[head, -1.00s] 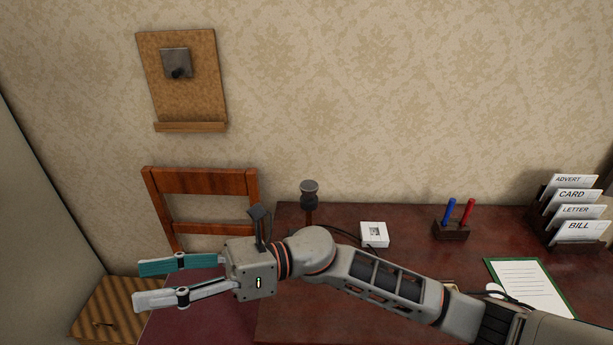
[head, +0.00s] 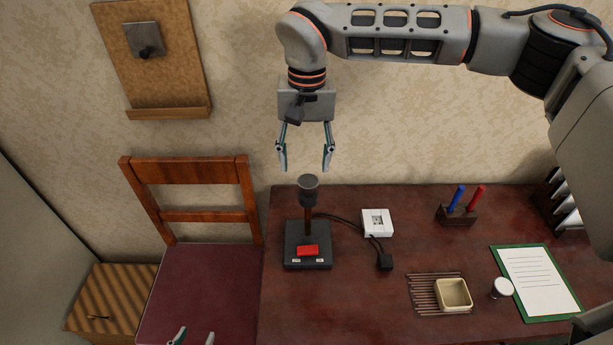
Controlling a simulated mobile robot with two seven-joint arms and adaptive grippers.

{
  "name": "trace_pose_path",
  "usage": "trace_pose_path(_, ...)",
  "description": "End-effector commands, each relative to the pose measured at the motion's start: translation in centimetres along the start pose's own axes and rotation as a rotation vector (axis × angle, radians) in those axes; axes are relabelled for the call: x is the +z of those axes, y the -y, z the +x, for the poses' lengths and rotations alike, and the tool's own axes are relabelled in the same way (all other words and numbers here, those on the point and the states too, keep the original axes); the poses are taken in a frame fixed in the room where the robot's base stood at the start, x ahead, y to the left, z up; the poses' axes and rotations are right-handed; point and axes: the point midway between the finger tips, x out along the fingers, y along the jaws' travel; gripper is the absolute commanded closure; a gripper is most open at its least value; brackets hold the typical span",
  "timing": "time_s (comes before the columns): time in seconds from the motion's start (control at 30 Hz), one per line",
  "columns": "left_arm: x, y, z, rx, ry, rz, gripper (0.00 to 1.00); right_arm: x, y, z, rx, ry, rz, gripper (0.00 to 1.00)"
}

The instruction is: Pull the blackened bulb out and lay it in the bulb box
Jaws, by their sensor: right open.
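The lamp stands on the desk in the head view, with a black base (head: 307,258), a red switch and a brown stem. A dark grey, rounded piece (head: 308,187) tops the stem; I cannot tell bulb from socket there. My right gripper (head: 305,165) points down just above it, open and empty, its fingers to either side and apart from it. A small open cream box (head: 454,294), perhaps the bulb box, sits on a slatted rack at the desk's front. My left gripper (head: 194,336) shows only its fingertips at the bottom edge, spread apart over the chair seat.
A white socket box (head: 377,222) and a black plug (head: 385,262) lie right of the lamp. A white-topped round item (head: 502,288), a clipboard (head: 536,281) and a pen holder (head: 457,213) are further right. A chair (head: 190,200) stands left of the desk.

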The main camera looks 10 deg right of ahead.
Motion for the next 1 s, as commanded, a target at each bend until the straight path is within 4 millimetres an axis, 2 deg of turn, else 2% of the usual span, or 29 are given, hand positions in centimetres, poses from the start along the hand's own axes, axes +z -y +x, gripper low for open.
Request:
trace_pose_path(0.13,0.0,0.0,0.0,0.000,0.001,0.000,0.60,-0.7,-0.8,-0.7,0.024,-0.022,-0.005,0.49)
trace_pose_path(0.57,0.5,-0.1,0.1,0.001,0.004,-0.001,0.60,-0.7,-0.8,-0.4,0.022,-0.021,-0.005,0.49)
trace_pose_path(0.77,1.4,-0.4,0.8,0.002,0.002,-0.002,0.60,-0.7,-0.8,1.0,0.022,-0.021,-0.005,0.49)
trace_pose_path(1.0,3.4,-1.1,2.2,0.009,-0.002,-0.005,0.60,-0.7,-0.8,3.9,0.022,-0.018,-0.005,0.49)
